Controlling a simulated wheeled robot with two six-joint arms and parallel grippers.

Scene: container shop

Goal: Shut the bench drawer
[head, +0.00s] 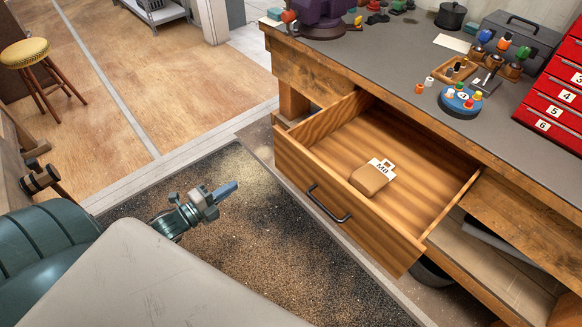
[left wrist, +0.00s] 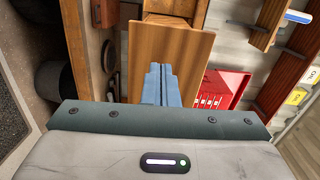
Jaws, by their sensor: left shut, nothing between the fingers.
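The bench drawer (head: 430,178) stands pulled out from the wooden workbench. Its front panel (head: 330,212) carries a dark bar handle (head: 328,204). Inside lies a small tan block with a white tag marked M8 (head: 372,178). My left gripper (head: 228,188) is shut and empty, in front of the drawer front and to its left, with a visible gap in the head view. In the left wrist view the shut blue fingers (left wrist: 160,85) overlap a wooden panel (left wrist: 183,52) that looks like the drawer front; contact cannot be told. My right gripper is not in view.
The bench top (head: 400,50) holds a purple vise (head: 322,15), a round blue tray (head: 460,101), a grey toolbox (head: 515,38) and red numbered drawers (head: 556,90). A yellow stool (head: 25,53) stands far left. The speckled floor mat (head: 265,255) before the drawer is clear.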

